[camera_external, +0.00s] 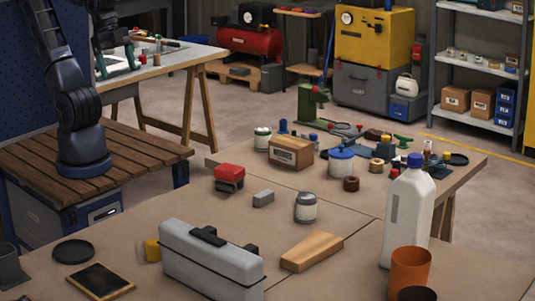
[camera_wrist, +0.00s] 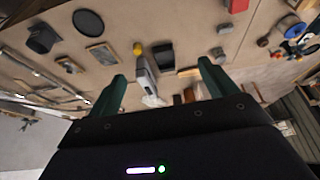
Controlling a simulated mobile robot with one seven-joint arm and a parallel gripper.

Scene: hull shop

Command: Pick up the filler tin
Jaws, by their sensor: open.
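A small round tin with a pale label and grey lid (camera_external: 305,207) stands upright mid-table, between the grey toolbox and the brown cardboard box; it looks like the filler tin, though its label is unreadable. A similar tin with a green band (camera_external: 262,137) stands farther back. In the wrist view a small grey shape (camera_wrist: 218,53) seems to be the nearer tin, seen from above. My gripper (camera_external: 116,62) is high at the upper left, well away from both tins. In the wrist view its two green fingers (camera_wrist: 162,70) are spread apart with nothing held between them.
The grey toolbox (camera_external: 210,262) and a wooden block (camera_external: 312,251) lie in front of the nearer tin. A grey block (camera_external: 263,198) and red object (camera_external: 229,174) are to its left. A tall white bottle (camera_external: 407,215) and orange cup (camera_external: 410,266) stand right.

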